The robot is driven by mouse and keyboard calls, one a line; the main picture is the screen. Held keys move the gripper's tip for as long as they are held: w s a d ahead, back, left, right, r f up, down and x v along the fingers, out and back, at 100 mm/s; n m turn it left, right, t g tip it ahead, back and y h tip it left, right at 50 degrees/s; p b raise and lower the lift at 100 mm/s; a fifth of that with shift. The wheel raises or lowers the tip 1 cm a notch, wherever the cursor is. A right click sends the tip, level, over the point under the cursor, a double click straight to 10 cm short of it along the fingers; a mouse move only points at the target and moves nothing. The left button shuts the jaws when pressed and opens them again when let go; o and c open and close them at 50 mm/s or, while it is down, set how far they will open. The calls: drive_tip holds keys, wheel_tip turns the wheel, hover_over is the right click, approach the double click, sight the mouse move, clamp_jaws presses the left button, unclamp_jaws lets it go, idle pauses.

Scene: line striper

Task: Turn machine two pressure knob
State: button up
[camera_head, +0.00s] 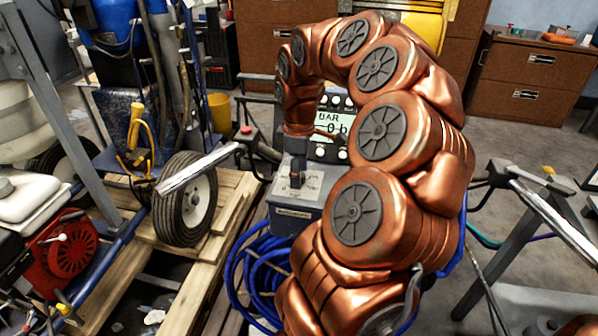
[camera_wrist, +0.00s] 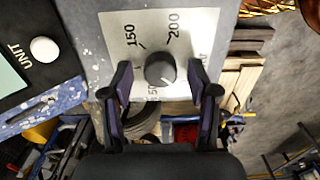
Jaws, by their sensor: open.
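The pressure knob (camera_wrist: 160,69) is a dark round knob on a pale dial plate (camera_wrist: 188,22) marked 150 and 200, in the wrist view. My gripper (camera_wrist: 159,80) is open, with one dark finger on each side of the knob. Gaps show between the knob and both fingers. In the head view my gripper (camera_head: 295,178) points down over the plate on top of a grey control box (camera_head: 291,222).
A display (camera_head: 330,128) reading BAR stands behind the control box, partly covered by my copper-coloured arm. A handlebar (camera_head: 198,167) and a wheel (camera_head: 186,205) are at left. Blue hose (camera_head: 258,272) lies coiled below the box. Another handlebar (camera_head: 552,217) is at right.

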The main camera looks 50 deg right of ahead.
clamp_jaws()
idle(0.5)
drive_tip(key=shift+f+m, duration=0.1)
drive_tip(key=shift+m, duration=0.2)
drive_tip(key=shift+m+b, duration=0.85)
drive_tip(key=shift+m, duration=0.15)
drive_tip(key=m+b, duration=0.1)
drive_tip(key=m, duration=0.1)
drive_tip(key=shift+s+m, duration=0.1)
drive_tip(key=shift+m, duration=0.2)
drive_tip(key=m+b, duration=0.2)
drive_tip(key=m, duration=0.4)
drive_tip(key=shift+m, duration=0.3)
